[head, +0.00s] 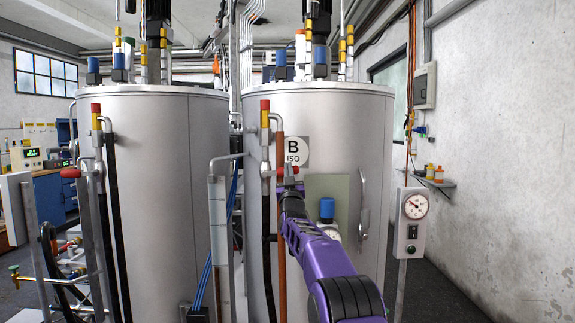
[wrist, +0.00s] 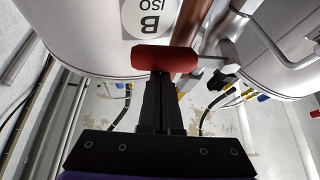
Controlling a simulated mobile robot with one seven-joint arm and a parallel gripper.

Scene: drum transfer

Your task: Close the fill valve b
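The fill valve on tank B (head: 320,110) has a red lever handle (wrist: 165,58), lying crosswise in the wrist view. In the head view a small red piece of the handle (head: 295,169) shows just above my gripper (head: 288,185), in front of the tank beside the "B ISO" label. In the wrist view my gripper (wrist: 160,76) has its black fingers together, with no clear gap between them. The fingertips meet the middle of the red handle, which hides their ends. I cannot tell whether they press on it or are just short of it. Nothing shows held between the fingers.
A second steel tank (head: 160,200) stands to the left with its own pipes and red-handled valve (head: 71,173). A copper pipe (head: 281,240) runs down beside my arm. A gauge box (head: 411,222) stands to the right. Open floor (head: 440,290) lies along the right wall.

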